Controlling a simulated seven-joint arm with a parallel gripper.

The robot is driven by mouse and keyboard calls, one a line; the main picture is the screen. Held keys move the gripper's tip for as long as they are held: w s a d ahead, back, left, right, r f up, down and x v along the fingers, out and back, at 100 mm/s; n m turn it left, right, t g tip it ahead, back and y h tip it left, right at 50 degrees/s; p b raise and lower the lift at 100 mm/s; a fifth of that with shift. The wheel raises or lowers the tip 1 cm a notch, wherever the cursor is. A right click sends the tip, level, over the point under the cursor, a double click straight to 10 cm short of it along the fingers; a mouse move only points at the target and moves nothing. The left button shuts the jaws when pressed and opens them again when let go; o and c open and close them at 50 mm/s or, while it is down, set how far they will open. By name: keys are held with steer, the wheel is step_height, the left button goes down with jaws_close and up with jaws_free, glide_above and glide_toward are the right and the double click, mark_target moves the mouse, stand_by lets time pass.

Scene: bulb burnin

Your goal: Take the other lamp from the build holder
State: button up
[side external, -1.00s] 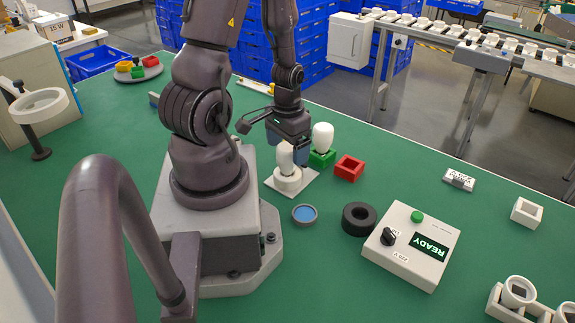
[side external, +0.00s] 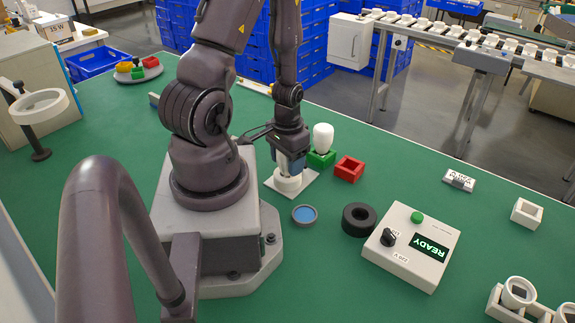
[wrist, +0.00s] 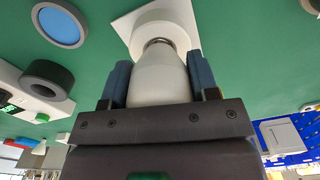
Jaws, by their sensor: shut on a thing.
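A white lamp stands upright in the round white build holder on a square white plate (side external: 307,181). My gripper (side external: 291,163) is around this lamp from above and hides most of it in the side view. In the wrist view the lamp (wrist: 160,78) sits between the two blue finger pads, and my gripper (wrist: 160,85) is shut on it. The lamp's metal base still meets the holder's ring (wrist: 158,22). A second white lamp (side external: 323,136) stands upright in a green square holder (side external: 321,159) just behind and to the right.
A red square holder (side external: 349,169), a blue-topped round dish (side external: 305,214) and a black ring (side external: 359,218) are nearby. A control box (side external: 408,245) reads READY, with a green button and a knob.

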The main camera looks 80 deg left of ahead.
step_height(320, 180, up, 14)
steer(key=shift+r, duration=0.25)
stand_by(1.1)
